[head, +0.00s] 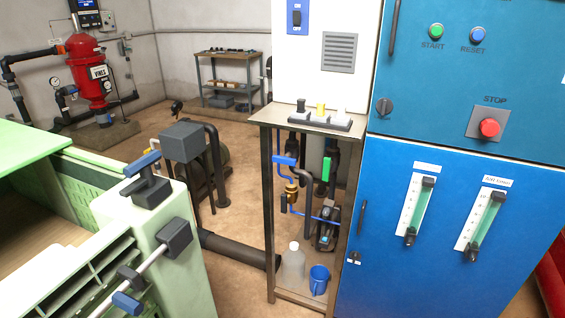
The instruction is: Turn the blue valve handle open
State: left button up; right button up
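A blue valve handle (284,160) sits on the piping inside the metal stand (262,190), just under its top shelf. It is a short bar and lies roughly level, across thin blue tubing (282,177) that runs down from it. To its right a green handle (326,169) stands upright on dark piping. Below the blue handle is a brass-coloured fitting (291,193). Neither of my grippers shows in the head view, and nothing touches the blue handle.
A blue cabinet (400,240) with gauges closes off the stand's right side. A clear bottle (293,262) and a blue bucket (319,280) stand on its lower shelf. A pale green machine (185,270) with black-and-blue levers fills the left foreground. Brown floor (235,222) shows between, crossed by a dark pipe (235,249).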

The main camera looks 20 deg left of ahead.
aim_at(282, 160)
jog(key=i+u, duration=0.1)
jog(key=u, duration=0.45)
jog(key=i+l+u, duration=0.7)
jog(key=i+l, duration=0.2)
jog(key=l, duration=0.2)
